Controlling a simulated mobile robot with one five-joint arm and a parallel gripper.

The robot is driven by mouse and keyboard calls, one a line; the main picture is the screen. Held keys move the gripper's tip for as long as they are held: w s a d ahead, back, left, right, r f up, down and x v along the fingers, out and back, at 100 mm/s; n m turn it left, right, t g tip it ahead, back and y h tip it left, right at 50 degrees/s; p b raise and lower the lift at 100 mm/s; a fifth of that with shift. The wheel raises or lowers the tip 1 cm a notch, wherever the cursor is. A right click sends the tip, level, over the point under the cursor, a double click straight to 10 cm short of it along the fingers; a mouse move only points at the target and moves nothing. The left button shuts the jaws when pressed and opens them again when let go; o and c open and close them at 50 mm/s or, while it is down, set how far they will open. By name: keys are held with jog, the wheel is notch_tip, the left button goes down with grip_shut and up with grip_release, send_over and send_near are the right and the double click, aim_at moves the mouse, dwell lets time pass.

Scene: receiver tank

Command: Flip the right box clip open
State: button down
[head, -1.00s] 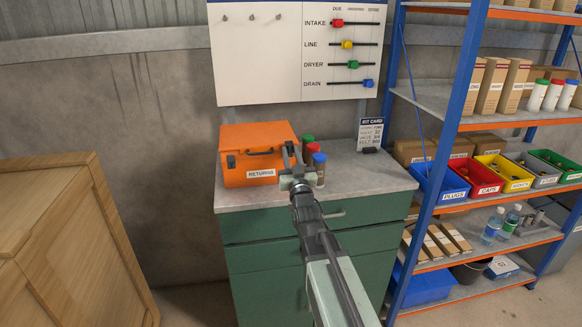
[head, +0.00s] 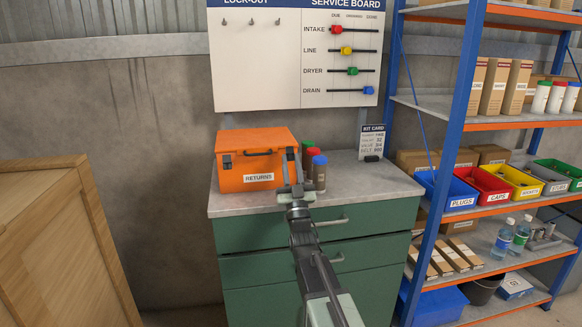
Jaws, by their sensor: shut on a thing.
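The orange box (head: 246,171), labelled RETURNS, sits closed on the worktop of the green cabinet. Its left clip (head: 226,161) shows on the front, left of the dark handle (head: 258,153). My gripper (head: 292,158) is at the right end of the box front, shut on the right box clip. The clip itself is hidden behind my fingers, so its angle cannot be told.
Canisters with red, green and blue caps (head: 319,172) stand close to the right of my gripper. A blue-framed shelf (head: 461,110) is at right, a wooden crate (head: 60,230) at left. The worktop's front right (head: 365,188) is clear.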

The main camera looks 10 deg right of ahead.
jog(key=c, duration=1.2)
grip_release()
jog(key=b+v, duration=0.5)
jog(key=v, duration=0.3)
jog(key=shift+b, duration=0.3)
jog(key=shift+w, duration=0.1)
